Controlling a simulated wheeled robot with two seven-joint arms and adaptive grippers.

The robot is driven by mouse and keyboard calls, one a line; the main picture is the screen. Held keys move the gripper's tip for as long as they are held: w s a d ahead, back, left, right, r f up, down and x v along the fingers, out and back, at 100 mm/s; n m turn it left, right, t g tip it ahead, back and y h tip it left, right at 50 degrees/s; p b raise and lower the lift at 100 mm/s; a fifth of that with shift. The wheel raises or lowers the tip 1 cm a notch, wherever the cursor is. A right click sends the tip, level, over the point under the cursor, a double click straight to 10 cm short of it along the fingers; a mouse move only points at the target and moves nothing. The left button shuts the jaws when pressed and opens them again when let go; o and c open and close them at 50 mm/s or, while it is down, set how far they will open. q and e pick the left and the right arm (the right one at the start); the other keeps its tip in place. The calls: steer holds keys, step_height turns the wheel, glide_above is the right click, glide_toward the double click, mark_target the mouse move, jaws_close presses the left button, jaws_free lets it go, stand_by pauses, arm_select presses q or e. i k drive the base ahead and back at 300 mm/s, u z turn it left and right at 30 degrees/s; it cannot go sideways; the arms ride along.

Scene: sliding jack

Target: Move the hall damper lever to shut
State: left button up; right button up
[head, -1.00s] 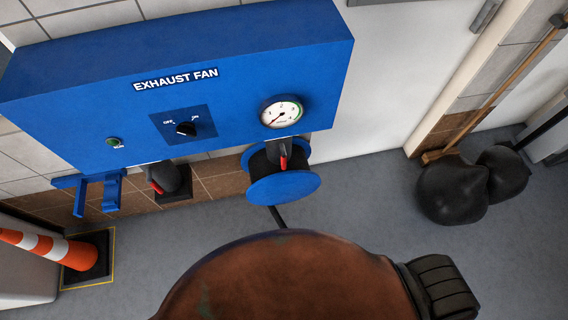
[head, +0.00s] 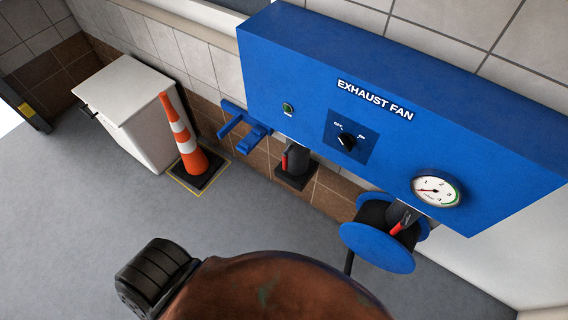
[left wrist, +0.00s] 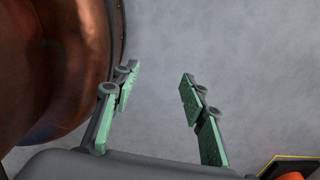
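No lever marked as the hall damper can be made out in these views. A blue box labelled EXHAUST FAN (head: 310,60) is on the tiled wall in the head view. It carries a dark rotary switch (head: 347,141), a small green light (head: 288,108) and a round dial gauge (head: 437,188). My left gripper (left wrist: 160,74) is open and empty over bare grey floor in the left wrist view, its green-padded fingers well apart. Neither gripper shows in the head view, and my right gripper is in no view.
Below the box are a blue bracket (head: 245,128), a dark fitting with a red part (head: 294,163) and a blue reel (head: 376,247). An orange-and-white cone (head: 181,140) stands beside a white cabinet (head: 128,108). Grey floor (head: 90,215) at the left is open.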

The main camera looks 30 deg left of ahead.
mark_target(285, 154)
steer(key=u, duration=0.05)
steer(key=k, duration=0.5)
steer(key=u, duration=1.65)
steer(key=i, duration=0.85)
steer(key=z, duration=1.75)
